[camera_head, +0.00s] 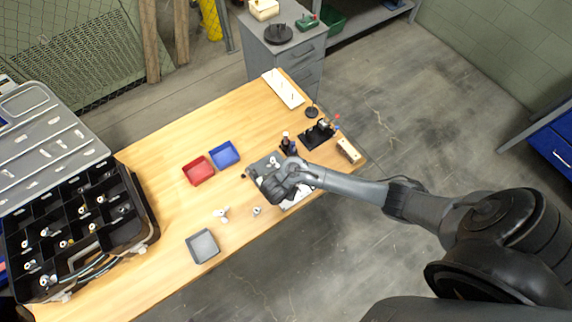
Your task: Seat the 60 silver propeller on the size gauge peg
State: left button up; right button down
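My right arm comes in from the right, and its gripper (276,190) is low over the grey mat (259,165) on the workbench. Its fingers are dark and small here, so I cannot tell whether they are open or hold anything. Small silver propeller-like parts (221,214) lie on the bare wood left of the mat. Another small silver part (256,211) lies near the gripper, and pale pieces (272,162) are on the mat. I cannot read any size marks. A white board (284,88) with small upright pegs lies at the far end; I cannot tell whether it is the size gauge.
A red tray (198,170), a blue tray (224,154) and a grey tray (202,246) stand on the bench (150,170). A black compartment case (75,235) fills the left end. Dark fixtures (317,134) and a wooden block (348,150) stand near the right edge.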

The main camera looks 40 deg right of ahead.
dwell(0.7)
jog(key=shift+f+p, duration=0.2)
jog(key=shift+p, duration=0.1)
dwell(0.6)
jog(key=shift+f, duration=0.3)
jog(key=shift+f+b, duration=0.1)
jog(key=shift+b, duration=0.2)
jog(key=shift+f, duration=0.25)
jog(key=shift+f, duration=0.1)
dwell(0.4)
jog(key=shift+f+b, duration=0.15)
jog(key=shift+b, duration=0.2)
jog(key=shift+f, duration=0.35)
